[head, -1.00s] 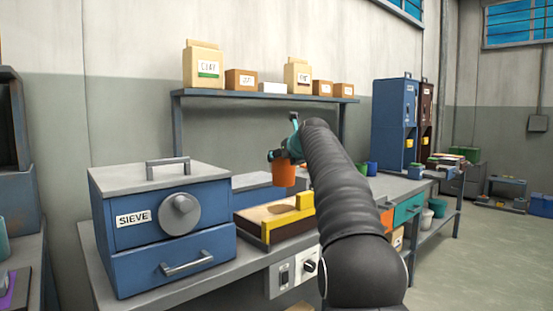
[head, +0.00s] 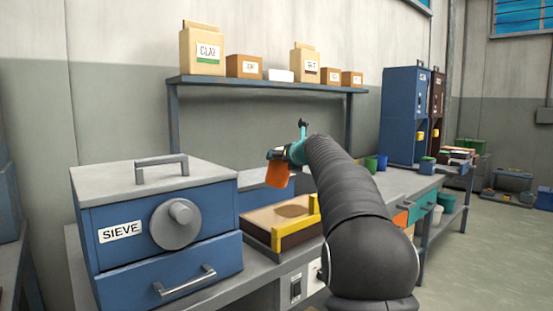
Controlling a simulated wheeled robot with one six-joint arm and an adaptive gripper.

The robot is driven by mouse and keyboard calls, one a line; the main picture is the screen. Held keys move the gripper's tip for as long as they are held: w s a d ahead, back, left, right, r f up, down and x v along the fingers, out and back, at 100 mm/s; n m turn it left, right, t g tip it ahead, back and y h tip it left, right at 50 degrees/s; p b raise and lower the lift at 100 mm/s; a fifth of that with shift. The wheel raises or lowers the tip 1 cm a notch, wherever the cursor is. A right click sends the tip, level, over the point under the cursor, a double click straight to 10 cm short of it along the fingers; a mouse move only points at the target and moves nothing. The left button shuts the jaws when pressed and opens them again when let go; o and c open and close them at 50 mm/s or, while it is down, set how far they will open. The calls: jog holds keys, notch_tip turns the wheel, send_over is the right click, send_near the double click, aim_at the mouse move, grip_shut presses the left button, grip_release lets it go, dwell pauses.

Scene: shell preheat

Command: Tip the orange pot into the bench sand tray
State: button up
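The orange pot (head: 278,174) hangs in my gripper (head: 281,157) in the head view. The pot is tilted, and my gripper is shut on its upper part. It is in the air above the back part of the bench sand tray (head: 272,247), apart from it. The tray is a shallow box with tan sand, a dark front wall and a yellow bar at its right end. A round dark patch, perhaps a shadow, lies on the sand. The pot's inside is hidden from this view.
A blue sieve box (head: 150,225) with a grey lid and knob stands left of the tray. A shelf (head: 270,84) with bags and boxes runs behind and above. Blue and green cups (head: 376,164) and blue cabinets (head: 400,115) stand to the right.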

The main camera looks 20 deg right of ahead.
jog(key=shift+f+m+t+y, duration=0.2)
jog(key=shift+m+t, duration=0.25)
jog(key=shift+m, duration=0.15)
jog(key=shift+f+m+t+y, duration=0.1)
jog(key=shift+m+t+y, duration=0.1)
jog(key=shift+m+t, duration=0.35)
jog(key=shift+s+d+f+m+t+b, duration=0.1)
jog(key=shift+d+f+m+t+b, duration=0.2)
jog(key=shift+m+b, duration=0.35)
jog(key=m+b, duration=0.1)
jog(key=b, duration=0.3)
jog(key=shift+f+m+t+y, duration=0.25)
jog(key=shift+m+t+y, duration=0.05)
jog(key=shift+m+t, duration=0.1)
jog(key=b, duration=0.1)
jog(key=m+t+b, duration=0.1)
jog(key=b, duration=0.1)
jog(key=m+b, duration=0.1)
jog(key=shift+s+d+f+t, duration=0.2)
jog(key=shift+d+f+t, duration=0.1)
jog(key=shift+f, duration=0.05)
jog(key=shift+d+m+t+b, duration=0.15)
jog(key=shift+m+t+b, duration=0.15)
jog(key=shift+m+b, duration=0.75)
jog(key=shift+s+r+h, duration=0.1)
jog(key=shift+h, duration=0.4)
